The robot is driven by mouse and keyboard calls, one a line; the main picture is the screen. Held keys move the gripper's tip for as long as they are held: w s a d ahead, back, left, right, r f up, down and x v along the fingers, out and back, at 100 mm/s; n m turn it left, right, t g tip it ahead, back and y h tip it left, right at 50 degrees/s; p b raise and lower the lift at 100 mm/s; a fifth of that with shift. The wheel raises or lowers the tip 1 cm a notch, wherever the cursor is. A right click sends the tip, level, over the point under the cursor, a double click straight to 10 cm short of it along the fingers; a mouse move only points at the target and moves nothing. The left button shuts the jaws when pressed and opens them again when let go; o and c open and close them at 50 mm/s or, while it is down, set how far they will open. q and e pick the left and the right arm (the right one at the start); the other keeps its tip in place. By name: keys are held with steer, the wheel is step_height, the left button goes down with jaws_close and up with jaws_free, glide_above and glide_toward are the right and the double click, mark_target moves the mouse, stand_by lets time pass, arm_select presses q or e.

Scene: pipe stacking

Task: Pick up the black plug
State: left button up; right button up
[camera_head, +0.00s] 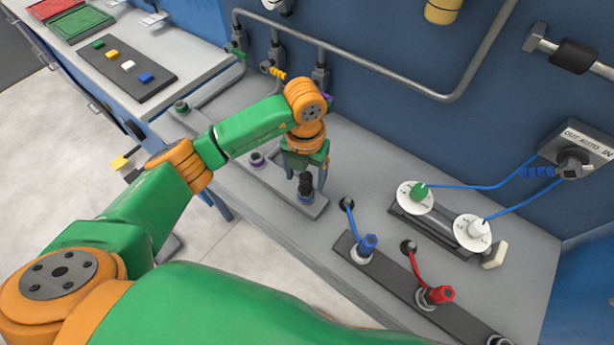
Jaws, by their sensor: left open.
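The black plug (305,184) stands upright at the near right end of a grey strip (283,190) on the bench, in a ring-shaped socket. My left gripper (307,177) points down over it. Its two fingers are open, one on either side of the plug, and I cannot tell whether they touch it. The plug's top is partly hidden by the gripper. My right gripper is not in view.
A blue plug (367,245) and a red plug (441,294) with cables stand on a dark strip to the right. Two white discs (415,197) with blue cables are behind them. Grey pipes (380,68) run along the blue wall.

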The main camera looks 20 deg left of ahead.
arm_select(q)
steer(key=shift+s+f, duration=0.2)
steer(key=shift+f, duration=1)
steer(key=shift+w+f, duration=0.1)
steer(key=shift+f, duration=0.15)
jaws_close()
